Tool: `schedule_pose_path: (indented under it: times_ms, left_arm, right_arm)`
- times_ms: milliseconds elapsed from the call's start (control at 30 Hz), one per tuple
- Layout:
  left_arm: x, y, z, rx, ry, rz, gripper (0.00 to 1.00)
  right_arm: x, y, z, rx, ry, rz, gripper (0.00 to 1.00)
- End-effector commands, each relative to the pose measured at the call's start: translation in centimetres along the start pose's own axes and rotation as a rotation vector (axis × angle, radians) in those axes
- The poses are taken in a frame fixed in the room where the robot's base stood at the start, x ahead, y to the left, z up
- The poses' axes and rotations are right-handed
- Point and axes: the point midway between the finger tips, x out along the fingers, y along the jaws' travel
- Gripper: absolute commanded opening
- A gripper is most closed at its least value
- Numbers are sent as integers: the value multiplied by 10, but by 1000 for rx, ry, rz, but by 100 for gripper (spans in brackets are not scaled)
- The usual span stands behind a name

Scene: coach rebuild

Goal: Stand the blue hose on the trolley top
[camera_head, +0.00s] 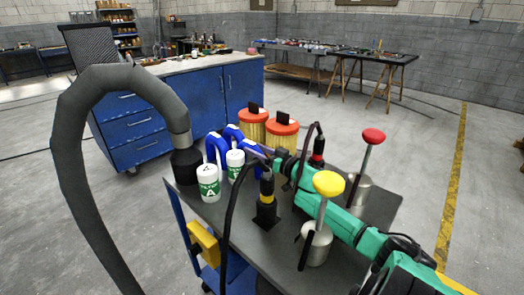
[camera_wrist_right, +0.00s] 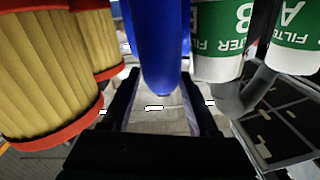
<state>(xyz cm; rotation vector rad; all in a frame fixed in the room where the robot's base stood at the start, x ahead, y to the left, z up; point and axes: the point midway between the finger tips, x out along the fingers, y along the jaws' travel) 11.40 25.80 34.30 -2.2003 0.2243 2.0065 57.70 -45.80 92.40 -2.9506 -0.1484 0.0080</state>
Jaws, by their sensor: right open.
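The blue hose (camera_head: 216,140) shows as bent, arch-like blue lengths behind two white-and-green filter canisters on the trolley top (camera_head: 222,208). I cannot tell whether they are one piece or two. My right gripper (camera_head: 259,152) reaches in from the right, beside the blue hose's right end. In the right wrist view, a rounded blue hose length (camera_wrist_right: 158,50) lies between the fingers of the open right gripper (camera_wrist_right: 159,78), with no clear grip on it. The hose's lower parts are partly hidden by the canisters. My left gripper is not in view.
The canisters (camera_head: 209,184) and red-capped yellow filters (camera_head: 283,134) crowd the hose. A thick grey hose (camera_head: 70,150) arches at the left. Yellow-knobbed (camera_head: 328,184) and red-knobbed (camera_head: 373,136) levers stand near my right arm. A blue cabinet (camera_head: 140,125) stands behind.

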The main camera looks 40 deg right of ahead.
Motion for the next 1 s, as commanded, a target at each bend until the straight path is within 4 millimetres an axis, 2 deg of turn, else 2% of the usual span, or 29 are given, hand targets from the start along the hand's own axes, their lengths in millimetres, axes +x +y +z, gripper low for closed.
schedule_pose_path:
  times_ms: [267,800,1000]
  left_arm:
    - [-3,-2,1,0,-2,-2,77]
    - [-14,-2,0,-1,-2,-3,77]
    - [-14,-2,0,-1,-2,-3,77]
  right_arm:
    - [-26,0,1,0,-3,1,61]
    - [-110,0,0,2,-1,2,61]
    - [-120,0,0,-1,0,0,61]
